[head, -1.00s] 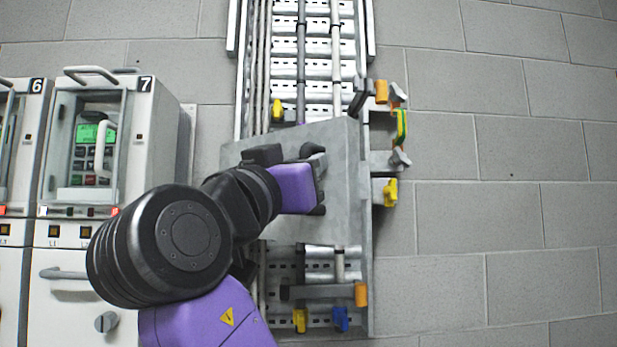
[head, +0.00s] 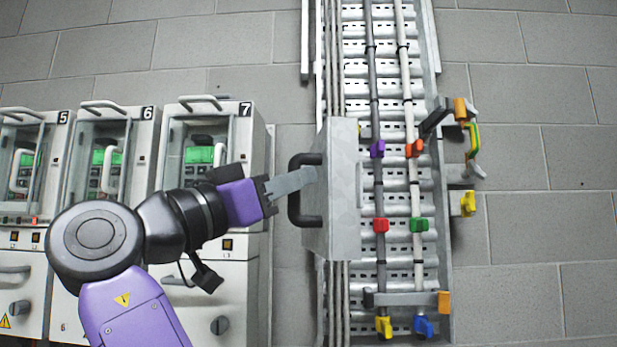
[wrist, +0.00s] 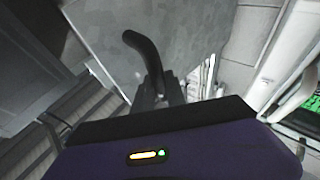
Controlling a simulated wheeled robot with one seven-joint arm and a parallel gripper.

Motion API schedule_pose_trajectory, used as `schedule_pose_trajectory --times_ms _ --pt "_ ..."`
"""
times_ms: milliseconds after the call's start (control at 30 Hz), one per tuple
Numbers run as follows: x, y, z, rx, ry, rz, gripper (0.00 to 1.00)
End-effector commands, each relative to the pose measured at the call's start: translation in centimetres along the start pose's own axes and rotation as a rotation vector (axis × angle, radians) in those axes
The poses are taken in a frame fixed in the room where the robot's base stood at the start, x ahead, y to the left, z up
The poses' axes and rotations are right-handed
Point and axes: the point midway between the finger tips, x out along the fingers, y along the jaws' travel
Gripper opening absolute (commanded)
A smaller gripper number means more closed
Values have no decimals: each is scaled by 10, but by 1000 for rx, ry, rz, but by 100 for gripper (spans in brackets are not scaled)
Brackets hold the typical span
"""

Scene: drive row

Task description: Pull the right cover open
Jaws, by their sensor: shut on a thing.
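The right cover (head: 342,200) is a grey metal panel on the vertical cable tray (head: 392,262). It stands swung out toward the left, seen at a steep angle, with cables and coloured clips exposed to its right. Its black bar handle (head: 293,207) is on the left-facing side. My gripper (head: 300,177) reaches in from the left, its grey fingers shut on the upper part of the handle. In the wrist view the curved dark handle (wrist: 146,50) rises beyond the fingers, with the grey cover (wrist: 185,30) behind it. The exact finger contact is partly hidden.
Cabinet 7 (head: 237,150) and cabinets 6 (head: 133,130) and 5 stand left of the tray, close behind my arm. A lever with an orange tip (head: 460,110) and a yellow knob (head: 467,203) stick out at the tray's right. Bare block wall lies farther right.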

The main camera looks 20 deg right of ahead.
Motion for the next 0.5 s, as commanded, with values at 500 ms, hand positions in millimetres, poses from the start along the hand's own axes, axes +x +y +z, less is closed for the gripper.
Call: schedule_pose_trajectory --times_ms 500 --pt "5 -1 -9 4 14 1 18"
